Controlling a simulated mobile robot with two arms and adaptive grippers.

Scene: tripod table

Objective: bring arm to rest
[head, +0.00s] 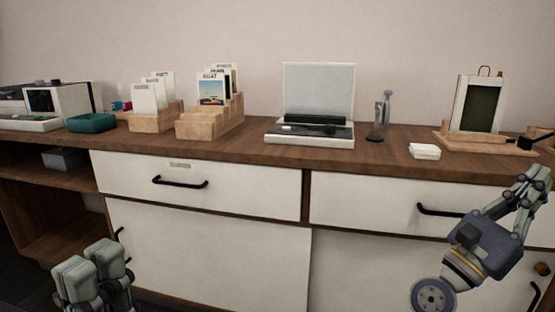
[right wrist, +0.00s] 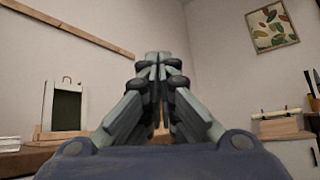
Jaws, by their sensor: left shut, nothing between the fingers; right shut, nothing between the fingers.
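My right gripper (head: 537,180) is at the right of the head view, in front of the right white drawer and near the counter's front edge. Its fingers point up and are shut with nothing between them. In the right wrist view the shut fingertips (right wrist: 155,60) meet in the middle of the picture. My left gripper (head: 92,272) is at the bottom left of the head view, in front of the cabinet. It is shut and empty.
The wooden counter (head: 390,158) carries card holders (head: 210,120), an open laptop-like case (head: 318,95), a small white box (head: 425,151) and a framed board on a wooden stand (head: 477,105). Black handles (head: 180,183) stick out from the drawers. A picture (right wrist: 271,27) hangs on the wall.

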